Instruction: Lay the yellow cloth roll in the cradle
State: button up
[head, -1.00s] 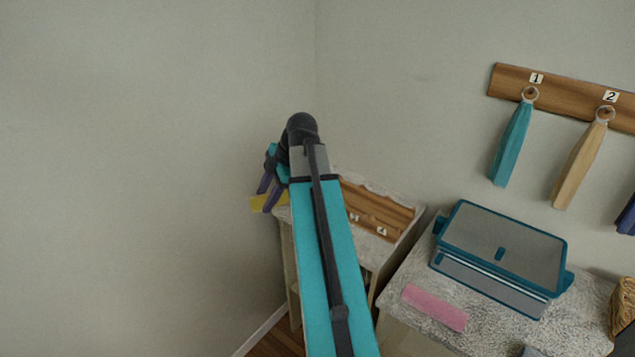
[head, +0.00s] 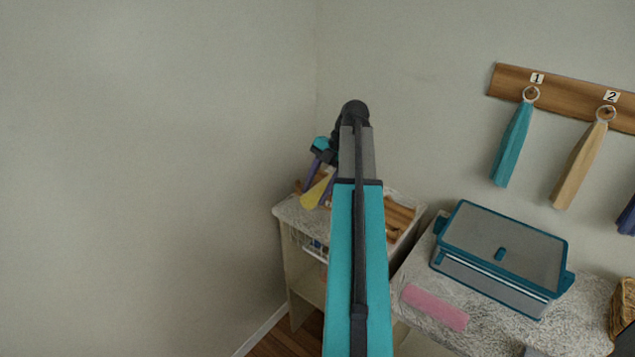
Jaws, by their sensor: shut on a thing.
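The yellow cloth roll (head: 317,193) is held in my gripper (head: 320,184), above the small stone-topped stand in the corner. The roll is tilted, and part of it is behind the purple fingers. A wooden piece (head: 399,216) on that stand, which looks like the cradle, is partly hidden behind my arm. I cannot tell whether the roll touches anything below it.
A lidded grey and teal box (head: 503,252) and a pink cloth (head: 435,307) lie on the stone counter at right. A wooden rail (head: 567,98) on the wall holds hanging towels. A wicker basket (head: 623,305) is at the right edge. The wall is close on the left.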

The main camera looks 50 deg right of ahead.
jog(key=w+d+f+p, duration=0.1)
jog(key=w+d+p, duration=0.4)
jog(key=w+d, duration=0.5)
jog(key=shift+w+d+f, duration=0.3)
jog(key=shift+w+d, duration=0.1)
jog(key=shift+w, duration=0.5)
jog(key=shift+f+p, duration=0.1)
jog(key=shift+p, duration=0.2)
jog(key=shift+f+p, duration=0.8)
jog(key=shift+f, duration=0.85)
jog(key=shift+f+b, duration=0.4)
jog(key=shift+f, duration=0.05)
jog(key=o, duration=0.8)
